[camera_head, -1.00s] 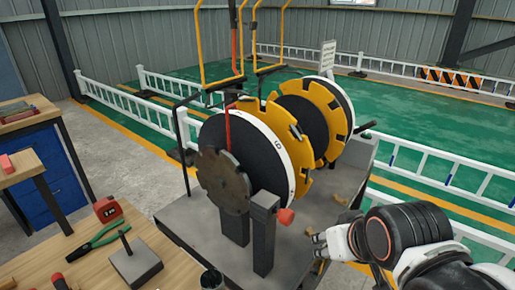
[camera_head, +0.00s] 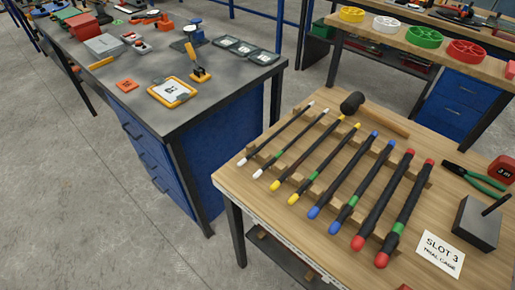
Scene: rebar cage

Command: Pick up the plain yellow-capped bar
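The plain yellow-capped bar (camera_head: 309,151) is a thin dark bar with yellow ends. It lies slantwise across notched wooden supports on the wooden bench at right. Just to its right is a second yellow-capped bar (camera_head: 331,158), with a green band near its lower end. To its left lie two thinner white-capped bars (camera_head: 279,134). My gripper is not in the current view.
Blue-capped (camera_head: 346,171) and red-capped bars (camera_head: 385,196) lie to the right. A mallet (camera_head: 378,116) lies behind the bars. A "SLOT 3" card (camera_head: 441,252), a grey block (camera_head: 477,222) and pliers (camera_head: 474,177) are at right. A grey-topped blue workbench (camera_head: 215,95) stands behind left.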

